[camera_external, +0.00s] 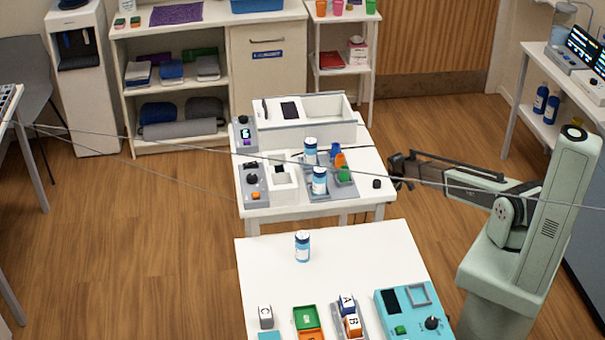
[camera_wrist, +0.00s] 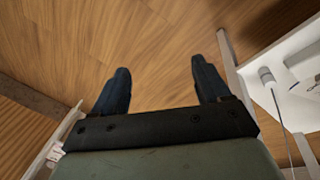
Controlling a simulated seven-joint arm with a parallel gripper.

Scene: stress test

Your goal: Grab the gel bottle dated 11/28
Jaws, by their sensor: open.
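Three white-capped bottles with blue parts show in the external view. One bottle (camera_external: 310,152) stands at the back of the grey tray on the far white table, another bottle (camera_external: 319,182) stands nearer on that tray, and a third bottle (camera_external: 302,247) stands alone on the near white table. Any dates on them are too small to read. My gripper (camera_external: 398,170) is to the right of the far table, apart from all three bottles. In the wrist view my gripper (camera_wrist: 160,68) has its two fingers wide apart, with only wooden floor between them.
The far table (camera_external: 225,208) also holds a white open box (camera_external: 335,132), control units and small coloured blocks. A small black knob (camera_external: 376,184) is at its right edge. The near table (camera_external: 265,275) carries lettered blocks, coloured trays and a teal device (camera_external: 410,318). Thin cables cross the view.

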